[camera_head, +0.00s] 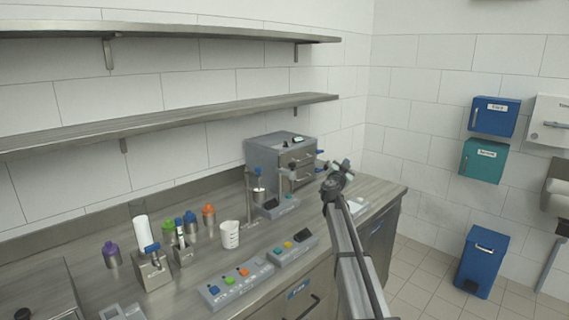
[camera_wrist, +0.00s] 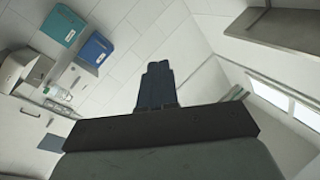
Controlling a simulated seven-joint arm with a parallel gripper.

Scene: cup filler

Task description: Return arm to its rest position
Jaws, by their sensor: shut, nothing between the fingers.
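My arm rises from the bottom of the head view, and its end stands in front of the counter's right part. My gripper (camera_wrist: 157,82) shows in the wrist view with its two dark fingers together and nothing between them. It points toward the white tiled wall and touches nothing there. In the head view the fingers themselves are too small to make out.
The counter (camera_head: 208,258) carries a grey machine (camera_head: 280,155), a white measuring cup (camera_head: 229,235), button boxes (camera_head: 235,284) and several colour-capped bottles. Two shelves (camera_head: 170,122) hang above. A blue bin (camera_head: 481,262) stands on the floor at right. Wall boxes (camera_head: 495,116) hang at right.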

